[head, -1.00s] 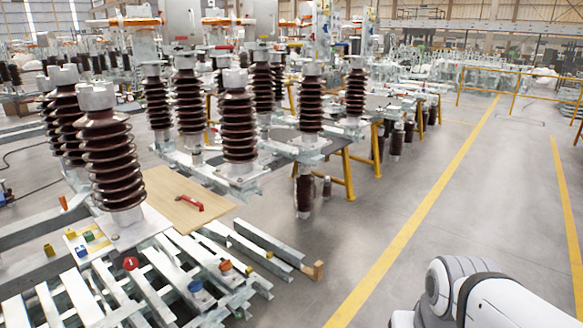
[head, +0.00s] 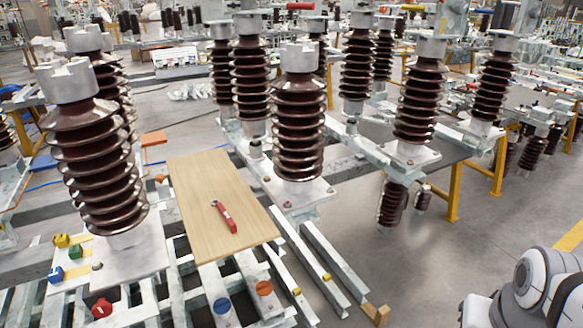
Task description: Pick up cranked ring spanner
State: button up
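A spanner with a red body and a grey metal end (head: 225,217) lies on a light wooden board (head: 203,185) near the picture's middle-left. Its grey end points up and left. Nothing covers it. Whether its ring is cranked is too small to tell. Part of my white and grey arm shows at the lower right, well apart from the board. My gripper is outside the view.
Tall brown ribbed insulators stand left (head: 92,165) and right (head: 298,120) of the board. Steel bars (head: 325,262) lie around it. Red (head: 101,308), blue (head: 222,306) and orange (head: 264,288) round pieces sit in front. Open floor lies at the right.

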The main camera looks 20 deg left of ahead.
aim_at(233, 228)
jog(key=u, duration=0.7)
jog(key=i, duration=1.2)
jog(key=u, duration=1.1)
jog(key=i, duration=0.45)
jog(key=u, duration=0.15)
jog(key=k, duration=0.85)
jog(key=u, duration=0.2)
jog(key=i, duration=0.85)
jog(key=z, duration=0.05)
